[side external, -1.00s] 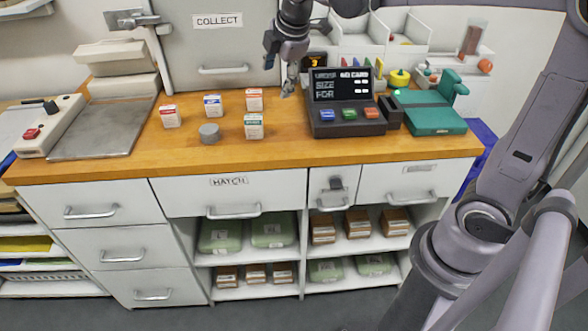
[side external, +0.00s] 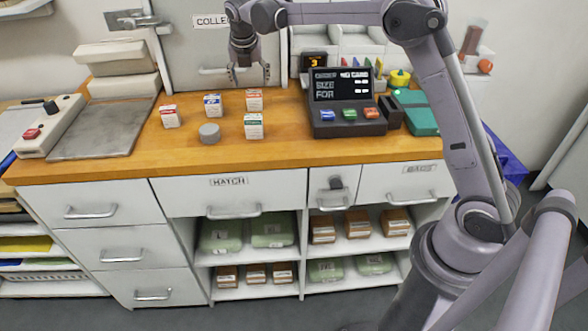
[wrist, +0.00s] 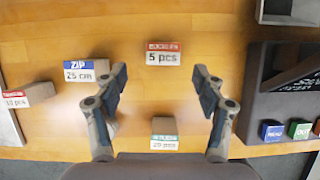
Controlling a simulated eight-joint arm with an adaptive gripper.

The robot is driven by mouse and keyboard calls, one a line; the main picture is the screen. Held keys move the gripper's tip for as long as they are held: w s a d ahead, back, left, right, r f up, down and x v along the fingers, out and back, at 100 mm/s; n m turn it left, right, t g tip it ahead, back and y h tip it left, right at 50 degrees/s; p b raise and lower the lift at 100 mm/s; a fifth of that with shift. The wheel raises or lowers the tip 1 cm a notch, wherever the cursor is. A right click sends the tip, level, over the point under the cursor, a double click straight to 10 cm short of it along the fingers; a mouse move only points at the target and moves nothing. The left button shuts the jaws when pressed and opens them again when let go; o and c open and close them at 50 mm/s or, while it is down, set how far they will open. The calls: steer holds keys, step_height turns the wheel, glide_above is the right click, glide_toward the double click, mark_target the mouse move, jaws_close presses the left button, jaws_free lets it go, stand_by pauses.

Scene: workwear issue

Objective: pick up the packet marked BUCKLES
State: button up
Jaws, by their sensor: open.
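A green-topped packet (wrist: 164,141) lies nearer the palm. A blue ZIP 25 cm packet (wrist: 86,72) is left of the fingers. Another red-topped packet (wrist: 28,95) is at far left, its header unclear.
A grey round thing (side external: 209,133) stands among the packets. A dark console (side external: 345,120) with coloured buttons stands at right. A grey metal plate (side external: 100,133) lies at left. A hatch marked COLLECT (side external: 185,55) rises behind. Bare counter surrounds the packets.

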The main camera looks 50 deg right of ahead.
mark_target(253, 92)
steer(key=shift+x, duration=3.8)
steer(key=shift+s+d, duration=0.1)
steer(key=shift+s, duration=0.05)
steer(key=c, duration=1.2)
